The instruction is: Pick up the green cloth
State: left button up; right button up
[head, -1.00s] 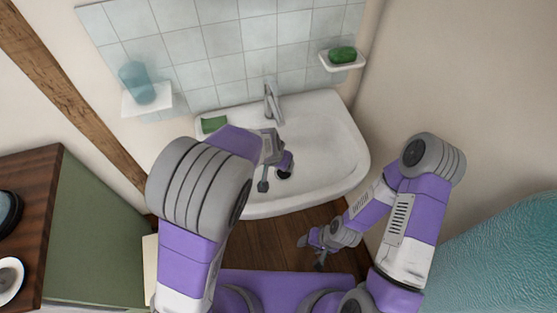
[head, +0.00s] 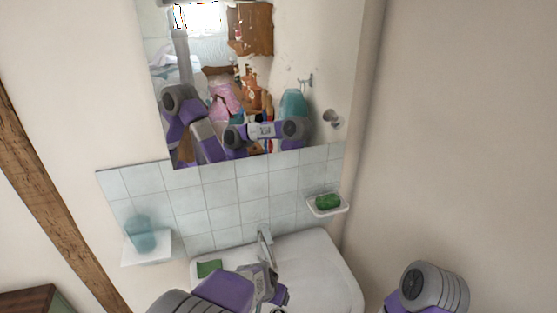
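A small flat green cloth (head: 208,268) lies on the back left corner of the white sink (head: 320,265), left of the tap. My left gripper (head: 270,303) is over the sink basin, to the right of the cloth and apart from it. Its fingers are spread and hold nothing that I can see; the bottom edge of the view cuts them partly off. My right gripper is out of view; only a link of the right arm shows at the lower right.
A dark green block, perhaps soap (head: 328,201), sits in a white wall dish (head: 328,212) at the right. A blue cup (head: 141,234) stands on a white shelf (head: 147,248) at the left. The tap (head: 265,247) rises behind my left gripper. A mirror (head: 215,140) hangs above the tiles.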

aim_at(204, 269)
jog(key=k, duration=1)
